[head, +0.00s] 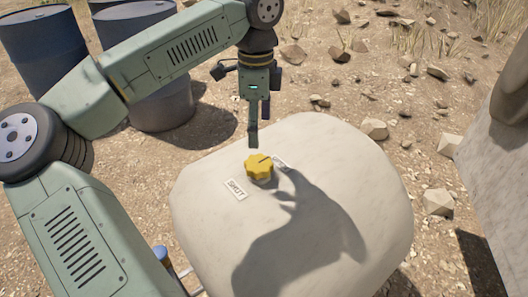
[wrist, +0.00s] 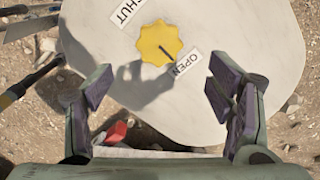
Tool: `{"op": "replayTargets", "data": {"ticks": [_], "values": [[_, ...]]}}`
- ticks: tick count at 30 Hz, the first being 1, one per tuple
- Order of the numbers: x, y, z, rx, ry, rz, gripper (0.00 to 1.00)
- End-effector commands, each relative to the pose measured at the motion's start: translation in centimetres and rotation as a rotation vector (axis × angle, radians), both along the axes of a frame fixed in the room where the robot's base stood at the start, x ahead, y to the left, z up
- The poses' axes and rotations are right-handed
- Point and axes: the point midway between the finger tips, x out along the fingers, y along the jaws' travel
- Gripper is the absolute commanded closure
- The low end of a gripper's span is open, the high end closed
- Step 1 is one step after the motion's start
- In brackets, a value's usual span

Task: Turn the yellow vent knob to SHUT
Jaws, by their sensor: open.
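The yellow vent knob (head: 258,167) is a lobed dial on top of a pale, rounded tank (head: 335,165). It also shows in the wrist view (wrist: 158,44), where its dark pointer line aims at the OPEN label (wrist: 186,63). The SHUT label (head: 236,189) lies to the left of the knob in the head view and is partly cut off at the top of the wrist view (wrist: 127,10). My gripper (head: 259,122) is above and behind the knob in the head view, apart from it. In the wrist view its fingers (wrist: 167,93) are wide apart with nothing between them.
A large pale surface (head: 495,150) rises at the right edge. Rocks (head: 439,202) lie on the ground. In the wrist view, tools lie at the left and a red object (wrist: 116,132) lies below.

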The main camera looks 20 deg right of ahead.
Motion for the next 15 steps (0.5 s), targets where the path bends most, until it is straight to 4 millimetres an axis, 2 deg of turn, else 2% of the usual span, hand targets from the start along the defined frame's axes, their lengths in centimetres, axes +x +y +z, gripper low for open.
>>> {"op": "replayTargets", "data": {"ticks": [15], "values": [[-0.1,0.0,-8.6,-0.005,0.003,-0.003,0.25]]}}
